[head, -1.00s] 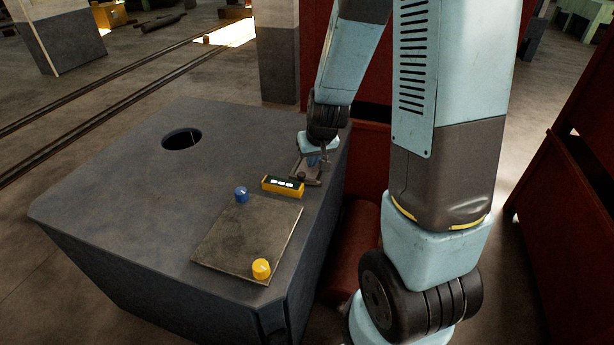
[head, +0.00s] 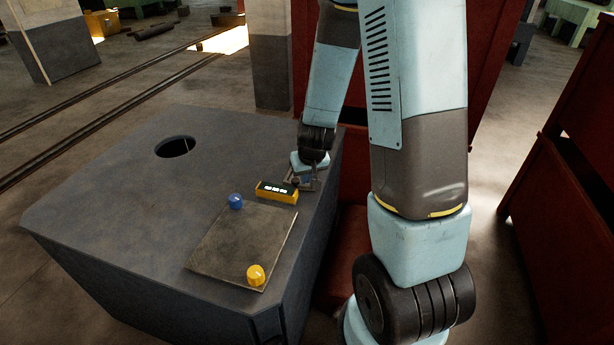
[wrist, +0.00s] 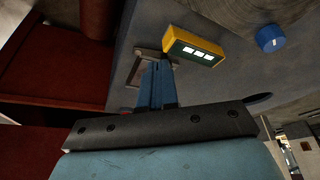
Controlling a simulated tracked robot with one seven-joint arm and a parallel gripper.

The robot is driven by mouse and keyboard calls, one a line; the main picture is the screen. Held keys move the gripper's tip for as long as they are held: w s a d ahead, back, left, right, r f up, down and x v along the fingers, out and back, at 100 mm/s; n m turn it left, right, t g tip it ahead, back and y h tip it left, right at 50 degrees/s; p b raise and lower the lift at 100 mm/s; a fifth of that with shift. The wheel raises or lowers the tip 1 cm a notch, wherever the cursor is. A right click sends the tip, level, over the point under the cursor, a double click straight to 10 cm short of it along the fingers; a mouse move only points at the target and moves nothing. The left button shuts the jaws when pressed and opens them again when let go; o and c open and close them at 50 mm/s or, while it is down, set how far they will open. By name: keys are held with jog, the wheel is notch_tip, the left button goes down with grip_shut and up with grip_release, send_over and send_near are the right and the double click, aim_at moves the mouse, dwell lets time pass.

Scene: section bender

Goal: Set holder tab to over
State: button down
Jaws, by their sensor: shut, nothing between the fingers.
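A grey bracket-like piece (wrist: 138,68), which may be the holder tab, stands at the edge of the dark cabinet top beside a yellow display box (wrist: 192,48). In the head view the bracket (head: 314,182) is small and partly covered by my gripper (head: 298,179), and its setting cannot be read. My gripper is shut and empty. In the wrist view its blue fingers (wrist: 160,78) reach down to the bracket, overlapping its right side; whether they touch it I cannot tell. The yellow display box (head: 277,192) lies just left of my gripper in the head view.
A blue knob (head: 236,201) and a yellow knob (head: 256,274) sit at a flat plate (head: 235,250) on the cabinet top (head: 110,180). A round hole (head: 175,147) lies farther back. Red cabinets (head: 560,190) stand at the right.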

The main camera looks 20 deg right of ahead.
jog(key=x, duration=0.8)
jog(key=shift+f, duration=0.3)
jog(key=w, duration=0.3)
jog(key=shift+w, duration=0.6)
